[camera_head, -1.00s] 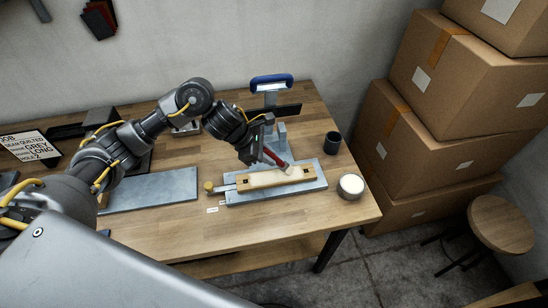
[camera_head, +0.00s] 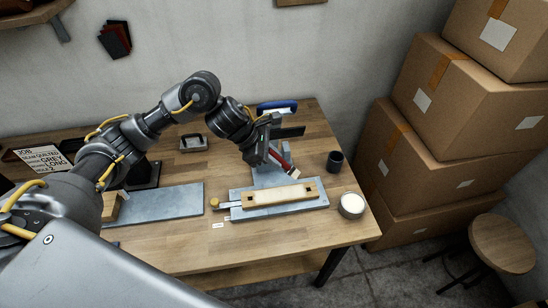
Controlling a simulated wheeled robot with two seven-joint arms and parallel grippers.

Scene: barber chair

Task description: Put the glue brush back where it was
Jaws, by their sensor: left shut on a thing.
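My left gripper (camera_head: 264,155) is shut on the glue brush (camera_head: 285,161), which has a red handle. The brush is tilted, its head low to the right, close to the far edge of a pale strip on a wooden bar (camera_head: 280,194). I cannot tell whether the head touches anything. The bar lies on a grey metal plate (camera_head: 237,213). A round tub of white stuff (camera_head: 351,205) stands right of the plate. A dark cup (camera_head: 335,161) stands behind the tub. My right gripper is not in view.
A blue-handled tool on a stand (camera_head: 277,106) rises behind the brush. A grey slab (camera_head: 165,203) lies at the left of the wooden table (camera_head: 250,257). Stacked cardboard boxes (camera_head: 445,100) and a round stool (camera_head: 502,244) stand at the right.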

